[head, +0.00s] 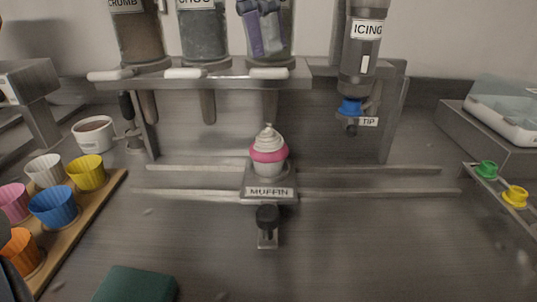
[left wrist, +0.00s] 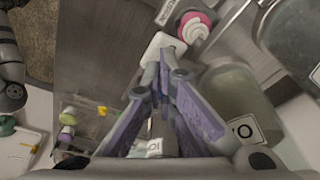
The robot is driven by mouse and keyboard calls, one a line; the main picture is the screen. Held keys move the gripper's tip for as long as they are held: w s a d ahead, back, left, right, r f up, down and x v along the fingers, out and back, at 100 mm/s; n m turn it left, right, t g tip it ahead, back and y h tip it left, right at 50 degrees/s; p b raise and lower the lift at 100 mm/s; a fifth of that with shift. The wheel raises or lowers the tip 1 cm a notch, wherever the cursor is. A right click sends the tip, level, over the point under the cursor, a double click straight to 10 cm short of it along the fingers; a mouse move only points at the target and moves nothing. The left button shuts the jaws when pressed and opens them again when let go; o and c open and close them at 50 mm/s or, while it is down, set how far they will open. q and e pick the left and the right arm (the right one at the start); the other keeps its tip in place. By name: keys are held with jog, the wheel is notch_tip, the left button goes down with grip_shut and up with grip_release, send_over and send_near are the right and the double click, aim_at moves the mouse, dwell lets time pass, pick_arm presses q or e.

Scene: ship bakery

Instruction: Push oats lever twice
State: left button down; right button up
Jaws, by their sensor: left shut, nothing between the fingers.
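Three dispensers stand on a metal shelf, labelled CRUMB, CHOC, and a third (head: 285,42) whose label is hidden behind my left gripper. Each has a white lever at the shelf's front edge; the third lever (head: 269,73) is just below my gripper. My left gripper (head: 266,50), with purple fingers, is shut and empty in front of the third dispenser. In the left wrist view its fingertips (left wrist: 166,60) are at a white lever (left wrist: 163,45); contact is unclear. A swirl-topped muffin in a pink-banded cup (head: 268,156) sits below on the MUFFIN holder (head: 269,193). My right gripper does not show.
An ICING dispenser (head: 362,62) with a blue tip (head: 349,106) hangs to the right. Coloured cups stand on a wooden board (head: 98,207) at left. A green cloth (head: 135,284) lies at the front. Counter front right is clear.

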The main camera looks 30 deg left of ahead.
pick_arm(q)
jog(key=shift+s+p+x, duration=0.15)
jog(key=shift+s+x, duration=0.05)
jog(key=shift+x, duration=0.75)
jog(key=shift+s+p+x, duration=0.15)
jog(key=shift+x, duration=0.75)
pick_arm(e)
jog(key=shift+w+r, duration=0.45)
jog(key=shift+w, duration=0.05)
pick_arm(q)
jog(key=shift+a, duration=0.25)
jog(key=shift+v, duration=0.85)
jog(key=shift+w+d+r, duration=0.1)
jog(key=shift+w+r, duration=0.05)
jog(key=shift+r, duration=1)
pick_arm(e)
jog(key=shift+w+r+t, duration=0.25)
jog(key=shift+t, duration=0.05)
pick_arm(q)
jog(key=shift+s+a+x, duration=0.1)
jog(key=shift+s+x, duration=0.1)
jog(key=shift+x, duration=0.85)
jog(key=shift+s+a+x, duration=0.1)
jog(key=shift+s+x, duration=0.1)
jog(key=shift+x, duration=0.8)
